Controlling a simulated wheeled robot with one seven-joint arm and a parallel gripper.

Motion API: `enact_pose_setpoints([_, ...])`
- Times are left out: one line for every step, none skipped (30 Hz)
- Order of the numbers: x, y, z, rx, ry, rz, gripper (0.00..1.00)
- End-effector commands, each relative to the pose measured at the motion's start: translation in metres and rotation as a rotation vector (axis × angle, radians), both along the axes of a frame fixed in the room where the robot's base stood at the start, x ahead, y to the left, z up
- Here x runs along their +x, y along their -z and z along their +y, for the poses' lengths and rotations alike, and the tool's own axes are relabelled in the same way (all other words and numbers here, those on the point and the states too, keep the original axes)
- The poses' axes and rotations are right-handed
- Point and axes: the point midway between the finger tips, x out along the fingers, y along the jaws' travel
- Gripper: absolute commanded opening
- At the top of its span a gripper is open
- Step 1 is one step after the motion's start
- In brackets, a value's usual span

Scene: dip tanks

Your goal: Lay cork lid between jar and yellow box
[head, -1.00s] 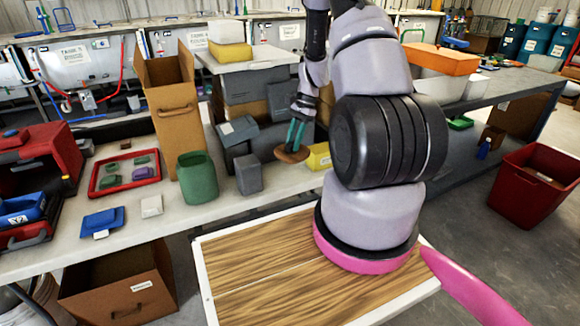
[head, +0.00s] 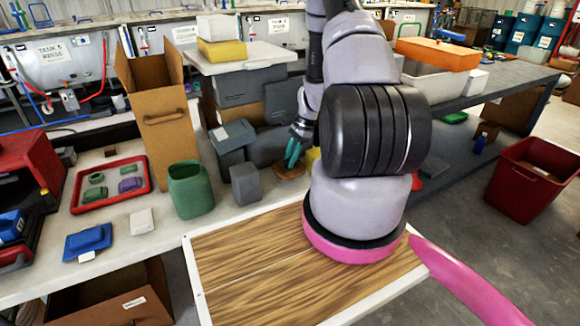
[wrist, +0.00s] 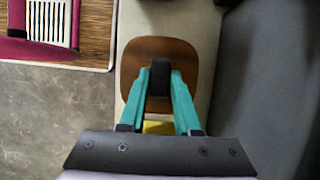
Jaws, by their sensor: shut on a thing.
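The cork lid (head: 289,172) is a brown disc with a dark knob, low over the grey table. My gripper (head: 293,160) is shut on the knob with its teal fingers. In the wrist view the lid (wrist: 137,70) looks level beneath the fingertips (wrist: 160,78); I cannot tell whether it touches the table. The green jar (head: 191,192), open at the top, stands to the left. The yellow box (head: 311,158) is just right of the lid, mostly hidden by my arm; a bit of it shows between the fingers in the wrist view (wrist: 158,127).
A small grey box (head: 245,186) stands between the jar and the lid. Dark grey bins (head: 270,147) stand close behind the lid. A tall cardboard box (head: 165,135) is behind the jar. A red tray (head: 77,207) and a blue box (head: 88,242) lie at the left.

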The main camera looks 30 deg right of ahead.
Motion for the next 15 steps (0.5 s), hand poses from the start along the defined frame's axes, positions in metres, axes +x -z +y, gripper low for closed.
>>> enact_pose_setpoints([-0.002, 0.009, 0.000, 0.002, 0.002, 0.004, 0.00])
enact_pose_setpoints([-0.001, 0.014, 0.000, 0.002, 0.001, 0.004, 0.00])
enact_pose_setpoints([-0.002, 0.021, 0.000, 0.003, 0.001, 0.004, 0.00])
enact_pose_setpoints([-0.001, 0.024, 0.000, 0.003, 0.001, 0.004, 0.00])
enact_pose_setpoints([-0.001, 0.028, 0.000, 0.003, 0.001, 0.003, 0.00])
enact_pose_setpoints([-0.001, 0.031, 0.000, 0.002, 0.001, 0.001, 0.00])
enact_pose_setpoints([-0.001, 0.031, 0.000, 0.001, 0.000, 0.001, 0.00])
enact_pose_setpoints([0.000, 0.031, 0.000, 0.001, -0.001, 0.001, 0.00])
enact_pose_setpoints([0.000, 0.031, 0.000, 0.000, -0.001, 0.001, 0.00])
enact_pose_setpoints([0.000, 0.031, 0.000, 0.000, -0.001, 0.001, 0.00])
enact_pose_setpoints([0.000, 0.031, 0.000, 0.000, -0.001, 0.001, 0.00])
enact_pose_setpoints([0.000, 0.031, 0.000, 0.000, -0.001, 0.001, 0.00])
enact_pose_setpoints([0.000, 0.031, 0.000, 0.001, 0.000, 0.001, 0.00])
enact_pose_setpoints([-0.001, 0.031, 0.000, 0.001, 0.000, 0.001, 0.00])
enact_pose_setpoints([-0.001, 0.032, 0.000, 0.001, 0.000, 0.001, 0.00])
